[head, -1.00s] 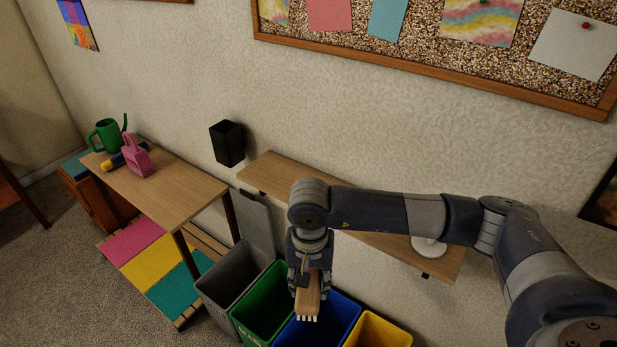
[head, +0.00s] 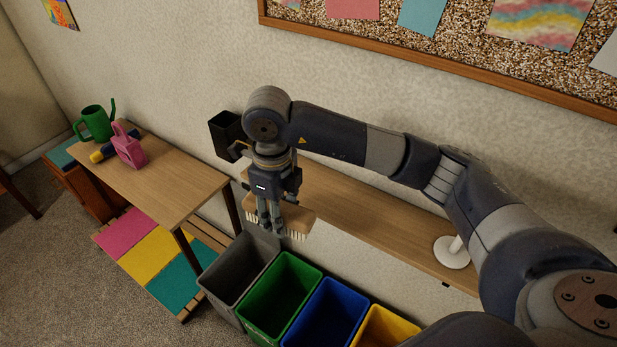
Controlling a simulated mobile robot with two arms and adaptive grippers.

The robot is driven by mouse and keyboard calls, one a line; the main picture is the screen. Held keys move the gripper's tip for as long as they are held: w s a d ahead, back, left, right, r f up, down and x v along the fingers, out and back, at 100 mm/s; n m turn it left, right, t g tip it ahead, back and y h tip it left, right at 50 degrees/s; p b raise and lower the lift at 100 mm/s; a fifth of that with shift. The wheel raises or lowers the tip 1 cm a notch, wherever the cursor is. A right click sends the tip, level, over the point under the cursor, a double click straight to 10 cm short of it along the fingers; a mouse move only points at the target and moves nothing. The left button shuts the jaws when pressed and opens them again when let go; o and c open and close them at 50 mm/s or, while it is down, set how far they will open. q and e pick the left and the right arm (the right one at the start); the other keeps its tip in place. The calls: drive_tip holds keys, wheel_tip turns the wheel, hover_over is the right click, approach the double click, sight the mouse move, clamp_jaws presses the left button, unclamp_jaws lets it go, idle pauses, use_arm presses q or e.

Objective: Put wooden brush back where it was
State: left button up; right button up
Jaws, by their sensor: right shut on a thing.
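The wooden brush (head: 297,220) has a light wooden body and pale bristles that point down. My right gripper (head: 271,222) is shut on it and holds it in the air, above the back of the grey bin and in front of the wall shelf. The gripper fingers hide part of the brush. My left gripper is not in the head view.
A wooden wall shelf (head: 375,210) carries a white round-based stand (head: 452,252). A black wall holder (head: 226,134) hangs left of my gripper. Grey (head: 226,283), green (head: 268,318), blue (head: 318,335) and yellow bins stand below. A wooden table (head: 165,188) holds a green watering can (head: 96,124) and a pink item (head: 128,149).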

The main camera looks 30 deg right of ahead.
drive_tip(key=shift+w+a+r+m, duration=0.1)
drive_tip(key=shift+w+r+m, duration=0.25)
drive_tip(key=shift+w+m, duration=0.25)
drive_tip(key=p, duration=0.4)
hover_over(314, 187)
drive_tip(key=shift+f+m, duration=0.3)
drive_tip(key=shift+f, duration=0.35)
wheel_tip(314, 187, down, 3)
drive_tip(key=shift+f+p, duration=0.15)
drive_tip(key=shift+p, duration=0.65)
drive_tip(key=shift+f+b, duration=0.3)
drive_tip(key=o, duration=0.9)
drive_tip(key=shift+o, duration=0.2)
drive_tip(key=shift+r, duration=0.15)
wheel_tip(314, 187, up, 12)
drive_tip(key=b, duration=0.2)
